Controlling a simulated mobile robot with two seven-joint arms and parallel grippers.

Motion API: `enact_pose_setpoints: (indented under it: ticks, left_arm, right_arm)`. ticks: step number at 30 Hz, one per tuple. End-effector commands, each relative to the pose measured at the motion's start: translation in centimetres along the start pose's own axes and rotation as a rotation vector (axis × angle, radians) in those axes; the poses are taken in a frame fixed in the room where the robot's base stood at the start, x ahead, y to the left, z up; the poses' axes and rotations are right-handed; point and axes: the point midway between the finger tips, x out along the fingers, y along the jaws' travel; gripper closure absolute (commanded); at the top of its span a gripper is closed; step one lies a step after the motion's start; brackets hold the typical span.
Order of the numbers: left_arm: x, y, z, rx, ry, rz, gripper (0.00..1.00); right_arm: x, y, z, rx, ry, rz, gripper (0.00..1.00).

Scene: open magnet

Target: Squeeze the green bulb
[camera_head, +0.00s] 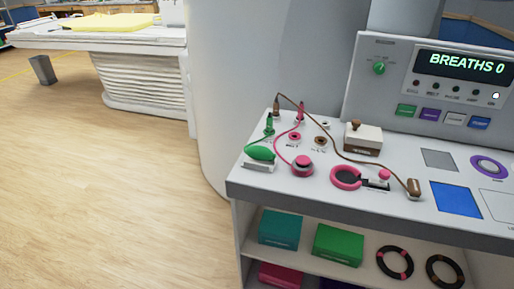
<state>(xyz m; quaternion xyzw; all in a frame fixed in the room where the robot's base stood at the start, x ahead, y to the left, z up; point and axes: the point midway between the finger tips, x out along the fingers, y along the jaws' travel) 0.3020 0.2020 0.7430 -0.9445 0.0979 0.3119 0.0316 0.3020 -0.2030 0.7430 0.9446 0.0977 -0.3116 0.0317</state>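The green bulb (261,153) lies in a small white holder near the left front corner of the white console top (240,179). It is a rounded green shape with a narrow end. A green plug-like piece (269,126) stands just behind it. The display (460,66) on the upright panel reads "BREATHS 0". Neither of my grippers shows in the head view.
Pink and brown cables curve over the console right of the bulb, by a pink-ringed piece (302,165) and a brown-and-white box (363,139). A shelf below holds coloured boxes and rings. A patient table (140,75) stands far left. The wooden floor (90,190) is clear.

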Motion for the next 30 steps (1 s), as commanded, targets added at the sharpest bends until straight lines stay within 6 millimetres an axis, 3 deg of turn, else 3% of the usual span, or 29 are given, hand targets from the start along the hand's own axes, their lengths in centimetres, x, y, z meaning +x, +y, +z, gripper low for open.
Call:
enact_pose_setpoints:
  ticks: [1,2,30]
  left_arm:
    - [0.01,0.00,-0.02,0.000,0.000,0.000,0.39]
    - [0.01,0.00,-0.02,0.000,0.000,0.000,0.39]
    - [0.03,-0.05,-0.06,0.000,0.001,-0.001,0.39]
  right_arm:
    - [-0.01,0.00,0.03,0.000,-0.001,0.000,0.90]
    - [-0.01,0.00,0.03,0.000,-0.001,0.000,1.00]
    - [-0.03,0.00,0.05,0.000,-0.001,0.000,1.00]
